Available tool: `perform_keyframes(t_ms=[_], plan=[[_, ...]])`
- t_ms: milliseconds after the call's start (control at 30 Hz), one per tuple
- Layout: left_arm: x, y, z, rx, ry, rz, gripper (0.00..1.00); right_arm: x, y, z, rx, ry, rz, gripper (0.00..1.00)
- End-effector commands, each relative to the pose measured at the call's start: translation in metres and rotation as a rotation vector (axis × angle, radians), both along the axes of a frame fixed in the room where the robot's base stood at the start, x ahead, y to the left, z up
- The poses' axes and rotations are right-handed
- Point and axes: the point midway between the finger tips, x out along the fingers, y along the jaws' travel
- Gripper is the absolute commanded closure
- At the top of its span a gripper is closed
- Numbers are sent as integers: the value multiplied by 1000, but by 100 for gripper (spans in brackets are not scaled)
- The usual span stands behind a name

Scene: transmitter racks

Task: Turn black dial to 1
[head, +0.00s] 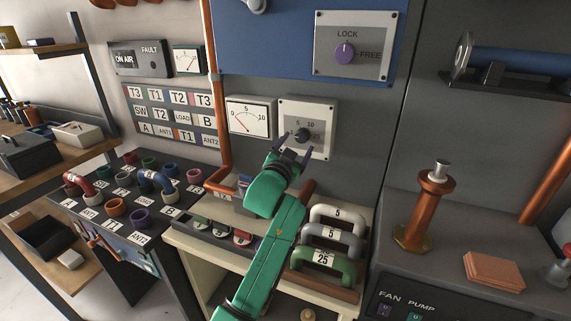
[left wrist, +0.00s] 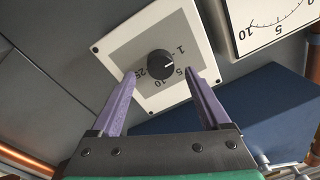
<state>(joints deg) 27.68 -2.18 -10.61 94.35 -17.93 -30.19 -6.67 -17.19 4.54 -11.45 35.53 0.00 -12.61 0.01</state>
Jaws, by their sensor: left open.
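The black dial (head: 303,134) is a small round knob on a grey-faced plate with a white border, on the grey rack wall. In the left wrist view the dial (left wrist: 160,65) is ringed by the marks 1, 5, 10 and 25. Its white pointer line appears to point between 1 and 5. My left gripper (head: 296,149) is open in front of the plate. Its two purple fingers (left wrist: 160,88) show on either side below the dial, apart from the knob, with nothing between them. My right gripper is not in view.
A gauge (head: 249,118) is beside the dial plate. A purple LOCK/FREE knob (head: 344,53) sits above on the blue panel. Below are several numbered handles, including a green one (head: 322,264), on a cream shelf. A copper post (head: 430,205) stands at right.

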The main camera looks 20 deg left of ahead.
Motion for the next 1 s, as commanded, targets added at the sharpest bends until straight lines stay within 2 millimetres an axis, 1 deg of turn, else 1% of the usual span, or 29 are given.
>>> perform_keyframes(t_ms=[33, 200, 300, 400, 533, 1000], plan=[[-12, 1, -5, 2, 0, 1, 20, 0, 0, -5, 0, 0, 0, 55], [-59, 2, -9, 1, 2, 0, 20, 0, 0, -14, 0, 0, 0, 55], [-85, 2, -10, 0, 4, 0, 20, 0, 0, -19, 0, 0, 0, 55], [-103, 3, -10, 0, 4, 0, 20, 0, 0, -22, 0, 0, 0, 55], [-113, 3, -9, -1, 4, 0, 20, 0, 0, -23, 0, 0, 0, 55], [-114, 4, -8, -1, 3, 0, 20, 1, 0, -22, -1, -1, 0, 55]])
